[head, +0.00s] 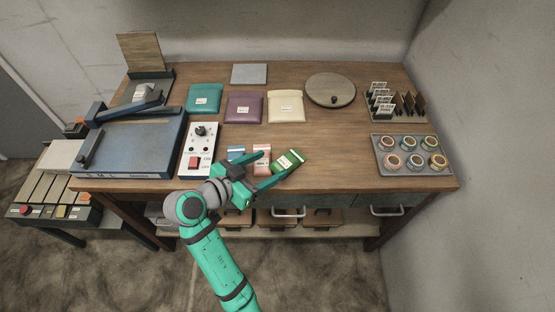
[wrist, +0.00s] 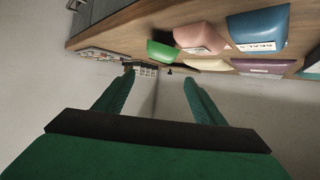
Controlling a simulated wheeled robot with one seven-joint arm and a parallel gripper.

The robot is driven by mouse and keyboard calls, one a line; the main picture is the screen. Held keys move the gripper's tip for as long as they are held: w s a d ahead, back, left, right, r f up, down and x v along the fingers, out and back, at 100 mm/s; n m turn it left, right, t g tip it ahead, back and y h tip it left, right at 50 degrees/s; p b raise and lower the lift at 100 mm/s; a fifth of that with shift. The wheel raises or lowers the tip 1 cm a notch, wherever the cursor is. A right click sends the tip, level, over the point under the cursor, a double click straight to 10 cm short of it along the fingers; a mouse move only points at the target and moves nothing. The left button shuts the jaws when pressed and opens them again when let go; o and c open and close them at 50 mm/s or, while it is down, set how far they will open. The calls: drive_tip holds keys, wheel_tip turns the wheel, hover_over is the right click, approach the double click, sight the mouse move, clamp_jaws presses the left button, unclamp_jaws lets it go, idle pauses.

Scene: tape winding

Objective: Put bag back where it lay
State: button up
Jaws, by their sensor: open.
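Three small bags lie in a row near the table's front edge: a blue bag (head: 236,150), a pink bag (head: 262,158) and a green bag (head: 289,159). The green bag is turned at an angle to the other two. In the wrist view the green bag (wrist: 161,51), pink bag (wrist: 199,38) and blue bag (wrist: 258,28) show above my fingers. My gripper (head: 284,164) is open near the green and pink bags, partly covering them in the head view. In the wrist view nothing is between its fingers (wrist: 158,80). The frames do not tell which bag is meant.
Teal (head: 204,98), purple (head: 244,107) and cream (head: 285,105) pouches lie behind. A white switch box (head: 198,152) and blue machine (head: 130,147) stand left. A round lidded disc (head: 330,89) and a tray of jars (head: 412,170) are right. The wood between is clear.

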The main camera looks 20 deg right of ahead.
drive_tip(key=shift+v, duration=2)
